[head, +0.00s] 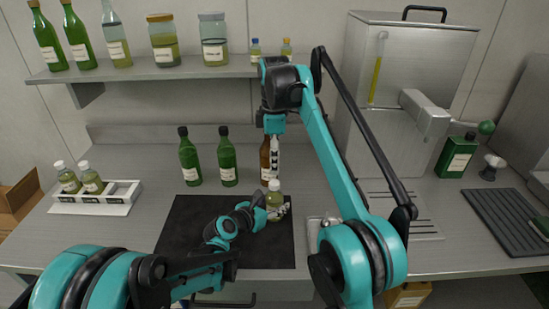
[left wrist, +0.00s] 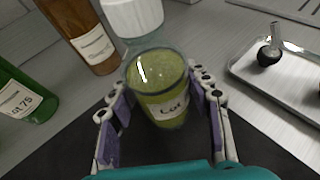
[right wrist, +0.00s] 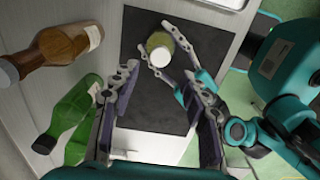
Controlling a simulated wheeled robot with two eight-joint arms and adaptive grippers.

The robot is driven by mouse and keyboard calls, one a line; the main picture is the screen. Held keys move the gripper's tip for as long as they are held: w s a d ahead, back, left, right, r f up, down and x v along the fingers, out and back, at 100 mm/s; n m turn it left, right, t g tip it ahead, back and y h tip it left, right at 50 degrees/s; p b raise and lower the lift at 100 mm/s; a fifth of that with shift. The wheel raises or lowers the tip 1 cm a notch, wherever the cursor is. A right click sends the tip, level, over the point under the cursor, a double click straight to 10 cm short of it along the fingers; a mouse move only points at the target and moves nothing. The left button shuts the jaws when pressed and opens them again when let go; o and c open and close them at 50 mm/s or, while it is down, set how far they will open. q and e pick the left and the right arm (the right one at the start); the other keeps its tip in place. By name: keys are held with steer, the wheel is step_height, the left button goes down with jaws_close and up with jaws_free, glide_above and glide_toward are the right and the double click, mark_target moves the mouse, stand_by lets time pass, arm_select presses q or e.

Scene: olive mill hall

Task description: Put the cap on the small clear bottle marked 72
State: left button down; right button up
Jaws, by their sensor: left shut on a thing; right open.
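The small clear bottle (head: 274,202) holds olive-green liquid and stands upright at the black mat's right side. My left gripper (head: 268,211) is shut around its body; both fingers flank it in the left wrist view (left wrist: 165,105). The label shows "Lot", but its number is not readable. A white cap (head: 274,185) sits at the top of the bottle's neck; it also shows in the left wrist view (left wrist: 132,17) and right wrist view (right wrist: 158,58). I cannot tell how tightly it sits. My right gripper (head: 273,172) is open and empty, just above the cap.
A brown bottle (head: 265,160) and two green bottles (head: 228,162) stand behind the black mat (head: 185,225). A white rack (head: 122,200) with two small capped bottles is at left. A metal tray (left wrist: 285,80) lies right of the held bottle. A steel machine (head: 390,130) stands at right.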

mark_target(274, 182)
step_height(274, 182, down, 8)
steer(key=shift+r, duration=0.2)
stand_by(0.3)
jaws_close()
